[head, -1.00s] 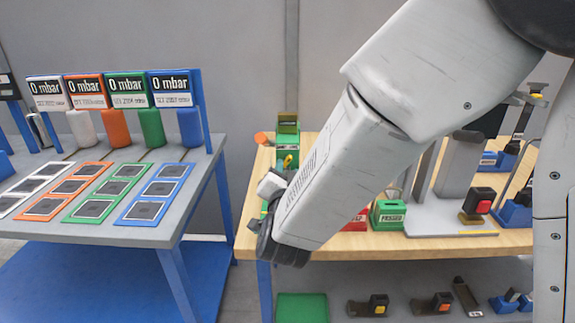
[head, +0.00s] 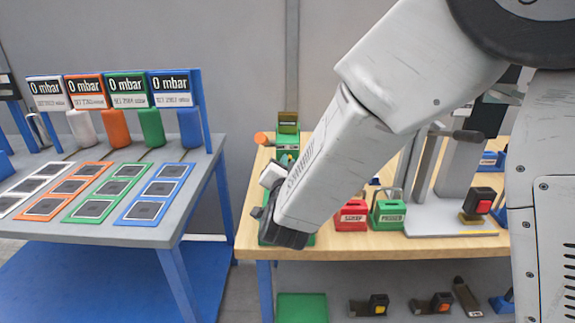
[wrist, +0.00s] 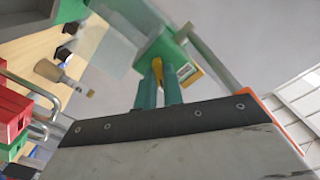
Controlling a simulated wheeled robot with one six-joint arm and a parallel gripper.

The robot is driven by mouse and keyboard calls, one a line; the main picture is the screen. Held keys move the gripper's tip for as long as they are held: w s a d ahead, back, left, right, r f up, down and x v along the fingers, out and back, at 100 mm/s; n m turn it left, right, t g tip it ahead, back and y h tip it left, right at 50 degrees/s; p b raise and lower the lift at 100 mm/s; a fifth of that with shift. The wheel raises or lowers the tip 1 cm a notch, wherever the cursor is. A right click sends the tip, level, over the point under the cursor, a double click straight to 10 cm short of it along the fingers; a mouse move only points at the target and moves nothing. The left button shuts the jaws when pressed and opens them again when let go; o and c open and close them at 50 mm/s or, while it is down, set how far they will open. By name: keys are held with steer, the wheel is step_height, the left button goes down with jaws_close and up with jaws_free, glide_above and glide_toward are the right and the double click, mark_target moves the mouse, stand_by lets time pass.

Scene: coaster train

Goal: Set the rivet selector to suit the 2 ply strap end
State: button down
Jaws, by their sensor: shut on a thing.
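A green device (head: 288,128) stands at the back left of the wooden table, with an orange round end at its left. In the wrist view its green body (wrist: 160,45) carries a yellow piece (wrist: 184,70), which looks like the selector, and a small label too blurred to read. My gripper (wrist: 162,68) has its two teal fingers close together against the green body, shut on the yellow piece; the exact contact is partly hidden. In the head view my wrist covers the front of the device. I cannot make out the 2 ply strap end for certain.
A red box (head: 351,215) and a green box (head: 388,213) stand right of my wrist. A grey stand with a red button (head: 483,196) is farther right. A grey table (head: 150,232) with coloured pads is at left. Yellow- and orange-tipped pieces lie on the lower shelf.

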steer(key=n, duration=1.3)
steer(key=shift+a+n, duration=0.15)
steer(key=shift+n, duration=0.15)
stand_by(0.5)
steer(key=c, duration=1.5)
jaws_free()
steer(key=s, duration=0.7)
steer(key=shift+s+a, duration=0.2)
steer(key=shift+s, duration=0.2)
